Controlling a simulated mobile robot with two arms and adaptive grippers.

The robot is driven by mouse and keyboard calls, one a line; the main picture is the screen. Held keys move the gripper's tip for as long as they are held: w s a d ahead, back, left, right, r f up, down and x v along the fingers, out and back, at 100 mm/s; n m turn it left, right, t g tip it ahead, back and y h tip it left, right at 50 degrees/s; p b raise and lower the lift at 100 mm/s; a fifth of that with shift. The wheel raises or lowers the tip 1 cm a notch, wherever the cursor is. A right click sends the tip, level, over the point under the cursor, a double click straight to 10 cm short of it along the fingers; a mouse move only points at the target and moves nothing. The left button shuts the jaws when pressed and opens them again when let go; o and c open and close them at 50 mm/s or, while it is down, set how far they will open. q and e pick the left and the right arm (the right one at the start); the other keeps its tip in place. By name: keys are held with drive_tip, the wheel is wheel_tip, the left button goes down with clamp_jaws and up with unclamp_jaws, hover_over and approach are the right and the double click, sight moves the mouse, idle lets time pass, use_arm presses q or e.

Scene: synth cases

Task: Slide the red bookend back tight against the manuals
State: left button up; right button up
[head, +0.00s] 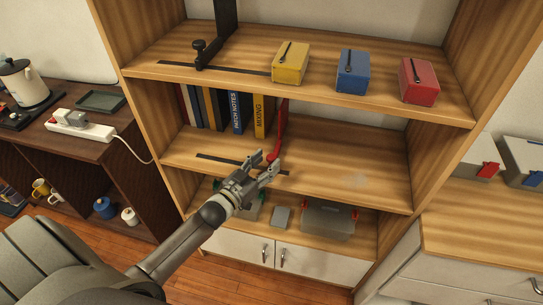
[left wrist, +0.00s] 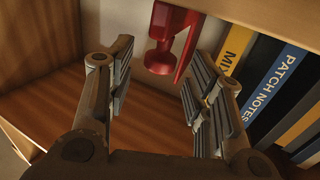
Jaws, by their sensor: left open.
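The red bookend (head: 281,128) stands on the middle shelf, just right of the row of manuals (head: 240,112). In the left wrist view the bookend (left wrist: 176,38) has a thin upright plate and a round knob. A gap shows there between it and the yellow manual (left wrist: 233,48), the nearest one. My left gripper (head: 268,164) is open in front of the bookend's lower end. In the left wrist view its fingers (left wrist: 158,60) are spread, with the knob seen between and beyond them; contact is not evident. My right gripper is not in view.
A dark slot (head: 215,158) runs along the middle shelf; its right side is bare. The upper shelf holds a black bookend (head: 222,30) and yellow (head: 290,62), blue (head: 353,70) and red (head: 419,80) boxes. A grey case (head: 328,218) sits on the lower shelf.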

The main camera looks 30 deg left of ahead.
sight(268, 161)
use_arm(q)
drive_tip(key=shift+w+d, duration=0.15)
drive_tip(key=shift+w, duration=0.7)
drive_tip(key=shift+w+d, duration=0.1)
drive_tip(key=shift+w, duration=0.7)
drive_tip(key=shift+c, duration=0.5)
clamp_jaws()
